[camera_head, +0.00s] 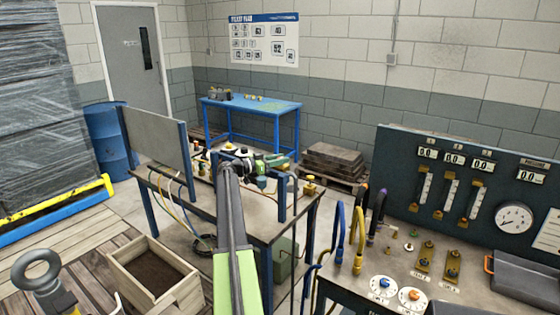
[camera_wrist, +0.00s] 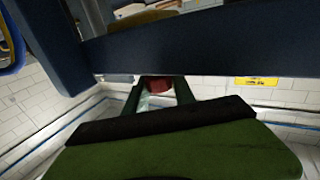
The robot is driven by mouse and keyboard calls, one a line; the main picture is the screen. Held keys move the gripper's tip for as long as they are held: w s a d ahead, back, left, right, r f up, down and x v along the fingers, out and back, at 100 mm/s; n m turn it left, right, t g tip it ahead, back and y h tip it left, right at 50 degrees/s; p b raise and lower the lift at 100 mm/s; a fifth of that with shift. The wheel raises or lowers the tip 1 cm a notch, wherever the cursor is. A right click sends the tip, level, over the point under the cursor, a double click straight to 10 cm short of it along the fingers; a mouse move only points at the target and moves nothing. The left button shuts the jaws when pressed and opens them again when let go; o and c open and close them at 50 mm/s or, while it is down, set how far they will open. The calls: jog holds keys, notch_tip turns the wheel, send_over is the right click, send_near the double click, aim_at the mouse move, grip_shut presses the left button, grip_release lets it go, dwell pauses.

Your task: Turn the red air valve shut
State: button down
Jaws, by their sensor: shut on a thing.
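In the wrist view, the red valve handle (camera_wrist: 158,84) shows between the two green fingers of my gripper (camera_wrist: 158,96). The fingers are shut on it, and only a small dark red part of it shows. In the head view my arm reaches over the workbench (camera_head: 262,227), and my gripper (camera_head: 278,162) points right, close to the bench's blue upright. I cannot make out the red valve handle clearly there, and the body of the valve is hidden in both views.
A dark blue beam (camera_wrist: 200,40) crosses the wrist view just beyond the fingers. In the head view a gauge panel (camera_head: 460,175) stands at right, with hoses (camera_head: 359,240) beside it. A wooden box (camera_head: 155,275) lies at lower left. A blue table (camera_head: 250,104) stands behind.

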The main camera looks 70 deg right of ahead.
jog(key=c, duration=1)
grip_release()
jog(key=shift+d, duration=0.1)
jog(key=shift+c, duration=0.2)
jog(key=v, duration=1.7)
jog(key=shift+a, duration=0.25)
jog(key=shift+w, duration=0.1)
